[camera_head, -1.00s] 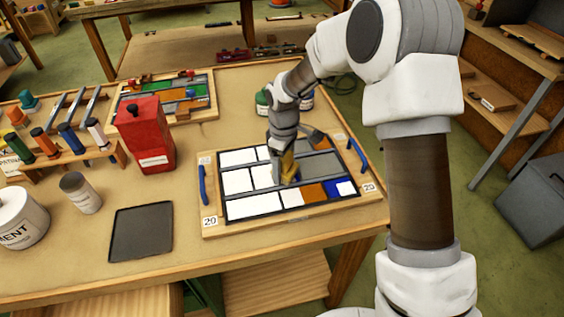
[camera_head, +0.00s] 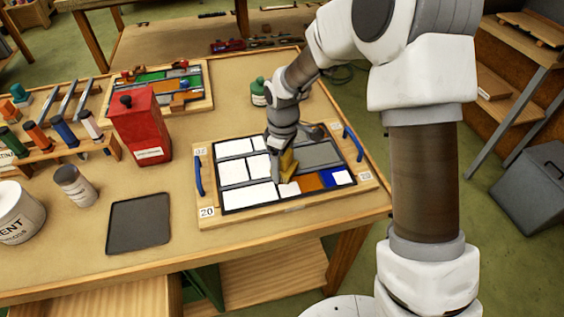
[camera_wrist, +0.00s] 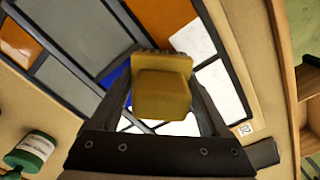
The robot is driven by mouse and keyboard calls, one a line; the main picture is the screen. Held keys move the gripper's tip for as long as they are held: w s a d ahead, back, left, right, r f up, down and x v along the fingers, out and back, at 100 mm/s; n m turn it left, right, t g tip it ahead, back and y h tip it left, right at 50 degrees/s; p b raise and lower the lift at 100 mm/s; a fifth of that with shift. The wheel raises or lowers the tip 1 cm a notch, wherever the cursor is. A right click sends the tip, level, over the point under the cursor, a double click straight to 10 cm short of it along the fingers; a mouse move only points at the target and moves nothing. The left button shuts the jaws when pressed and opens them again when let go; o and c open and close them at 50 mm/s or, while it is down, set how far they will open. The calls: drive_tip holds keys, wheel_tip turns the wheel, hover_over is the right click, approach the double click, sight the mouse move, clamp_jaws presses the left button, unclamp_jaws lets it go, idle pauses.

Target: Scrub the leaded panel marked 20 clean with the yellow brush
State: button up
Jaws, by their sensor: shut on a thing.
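The leaded panel marked 20 (camera_head: 207,212) lies flat on the workbench in a wooden frame with a blue handle at each side. Its left panes are white and its front row has white, orange and blue panes. Grey panes lie at its right and back. My gripper (camera_head: 287,168) is over the middle of the panel, shut on the yellow brush (camera_head: 288,163). In the wrist view the brush (camera_wrist: 162,92) sits between the fingers, with its bristled edge over the panes (camera_wrist: 75,35). Whether the bristles touch the glass cannot be told. My wrist hides part of the panel.
A dark grey tray (camera_head: 139,223) lies left of the panel. A red can (camera_head: 141,130), a grey tin (camera_head: 76,187) and a rack of coloured tubes (camera_head: 70,140) stand further left. A second panel (camera_head: 165,90) lies behind. A green bottle (camera_head: 258,92) stands behind my wrist.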

sight(286, 174)
drive_tip(key=shift+s, duration=0.1)
drive_tip(key=shift+s+d, duration=0.25)
drive_tip(key=shift+s, duration=0.45)
drive_tip(key=shift+s+d, duration=0.2)
drive_tip(key=shift+s, duration=0.45)
drive_tip(key=shift+s+d, duration=0.25)
drive_tip(key=shift+s, duration=0.5)
drive_tip(key=shift+s+d, duration=0.2)
drive_tip(key=shift+s, duration=0.5)
drive_tip(key=shift+s+a+b, duration=0.2)
drive_tip(key=shift+a, duration=0.4)
drive_tip(key=shift+s+a+b, duration=0.15)
drive_tip(key=shift+a+b, duration=0.05)
drive_tip(key=shift+a, duration=0.4)
drive_tip(key=shift+s+a, duration=0.2)
drive_tip(key=shift+a, duration=0.4)
drive_tip(key=shift+s+a, duration=0.2)
drive_tip(key=shift+a, duration=0.35)
